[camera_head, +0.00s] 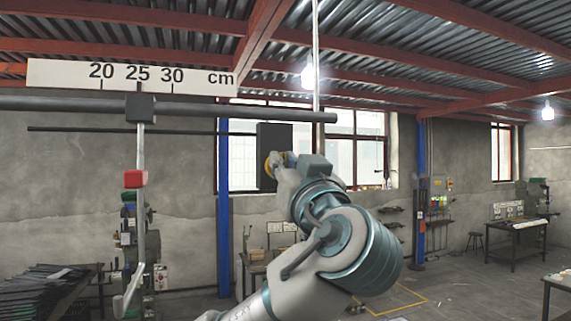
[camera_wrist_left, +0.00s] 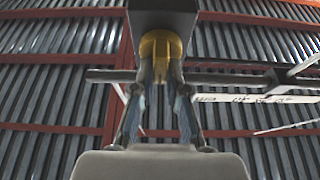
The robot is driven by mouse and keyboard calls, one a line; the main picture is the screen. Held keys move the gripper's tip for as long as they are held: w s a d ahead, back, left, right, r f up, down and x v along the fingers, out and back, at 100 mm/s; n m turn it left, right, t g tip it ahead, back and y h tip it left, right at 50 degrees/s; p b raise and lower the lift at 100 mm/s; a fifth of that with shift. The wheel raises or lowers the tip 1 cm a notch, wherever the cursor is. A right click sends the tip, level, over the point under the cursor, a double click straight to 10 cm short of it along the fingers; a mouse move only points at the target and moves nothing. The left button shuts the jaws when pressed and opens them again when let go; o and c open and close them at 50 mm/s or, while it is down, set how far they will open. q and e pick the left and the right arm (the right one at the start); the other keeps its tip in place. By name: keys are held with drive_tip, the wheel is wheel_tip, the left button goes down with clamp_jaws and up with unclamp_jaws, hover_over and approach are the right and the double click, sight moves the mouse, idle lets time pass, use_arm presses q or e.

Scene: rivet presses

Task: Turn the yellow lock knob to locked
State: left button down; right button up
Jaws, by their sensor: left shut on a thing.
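I cannot read the knob's locked or unlocked marking. My right gripper is in neither view.
A horizontal dark bar (camera_head: 240,113) carries a slider (camera_head: 140,108) below a white cm scale (camera_head: 60,75). Presses and benches (camera_head: 515,235) stand further back.

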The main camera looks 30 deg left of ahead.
use_arm(q)
drive_tip(key=m+t+b, duration=0.1)
drive_tip(key=m+h+b, duration=0.1)
drive_tip(key=m+b, duration=0.1)
drive_tip(key=shift+w+d+f+m+t+h, duration=0.1)
drive_tip(key=shift+f+m+t+h, duration=0.2)
drive_tip(key=shift+t, duration=0.1)
drive_tip(key=shift+r+m+t+h+b, duration=0.15)
drive_tip(key=shift+m+t+h+b, duration=0.3)
drive_tip(key=shift+m, duration=0.75)
drive_tip(key=m+h, duration=0.1)
drive_tip(key=m, duration=0.1)
drive_tip(key=shift+m+b, duration=0.3)
drive_tip(key=shift+w+f+m+g+h+p, duration=0.15)
drive_tip(key=shift+m+h+p, duration=0.55)
drive_tip(key=shift+m, duration=1.55)
drive_tip(key=shift+s+m+g+h+p, duration=0.1)
drive_tip(key=shift+m+g+h+p, duration=0.15)
drive_tip(key=shift+m+h, duration=1.5)
drive_tip(key=shift+w+f+m+g+h+p, duration=0.15)
drive_tip(key=shift+m+h+p, duration=0.25)
drive_tip(key=shift+m, duration=2.4)
